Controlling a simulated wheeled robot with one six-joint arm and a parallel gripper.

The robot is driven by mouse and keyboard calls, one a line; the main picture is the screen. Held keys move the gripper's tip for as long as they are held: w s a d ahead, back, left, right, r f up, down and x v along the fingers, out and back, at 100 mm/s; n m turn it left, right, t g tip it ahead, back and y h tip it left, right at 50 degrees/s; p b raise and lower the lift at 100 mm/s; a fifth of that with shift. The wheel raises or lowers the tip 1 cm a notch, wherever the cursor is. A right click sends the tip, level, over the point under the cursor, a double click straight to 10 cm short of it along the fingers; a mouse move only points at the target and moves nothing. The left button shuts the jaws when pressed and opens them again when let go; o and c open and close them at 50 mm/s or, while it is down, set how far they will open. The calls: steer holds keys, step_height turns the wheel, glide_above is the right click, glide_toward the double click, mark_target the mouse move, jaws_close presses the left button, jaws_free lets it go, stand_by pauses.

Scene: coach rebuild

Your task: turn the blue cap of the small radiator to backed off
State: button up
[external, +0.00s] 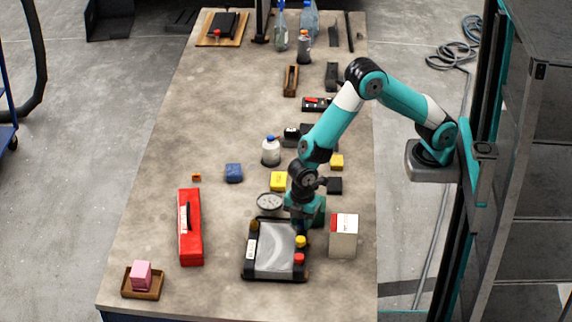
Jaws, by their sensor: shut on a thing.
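The small radiator (274,247) is a flat dark-framed unit with a pale grey core, lying on the near part of the bench. A yellow cap (300,241) and a red cap (299,259) sit on its right side, and a brownish-orange cap (254,224) at its far left corner. My gripper (303,226) points down at the far right corner of the radiator and is shut there. The blue cap is hidden behind the gripper, which appears to hold it at that corner. How far the cap is turned cannot be seen.
A white and red box (343,236) stands close right of my gripper. A round gauge (270,204) and a yellow block (278,181) lie just beyond the radiator. A red toolbox (190,227) is to the left. The bench between toolbox and radiator is clear.

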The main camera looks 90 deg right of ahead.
mark_target(302, 222)
steer(key=shift+r+n, duration=0.1)
steer(key=shift+n, duration=1.5)
steer(key=o, duration=0.9)
step_height(302, 222, up, 17)
steer(key=b, duration=0.3)
steer(key=shift+r, duration=0.2)
steer(key=s+d+m+y, duration=0.1)
steer(key=s+d+m, duration=0.1)
steer(key=s, duration=0.5)
steer(key=s+d+m+y, duration=0.1)
steer(key=s+d+m, duration=0.1)
steer(key=s+m, duration=0.2)
steer(key=s+d+r+m+y, duration=0.1)
steer(key=s+d+m+y, duration=0.1)
steer(key=s, duration=0.9)
steer(key=shift+d+r+m, duration=0.1)
steer(key=shift+d+m, duration=0.1)
steer(key=shift+m, duration=0.6)
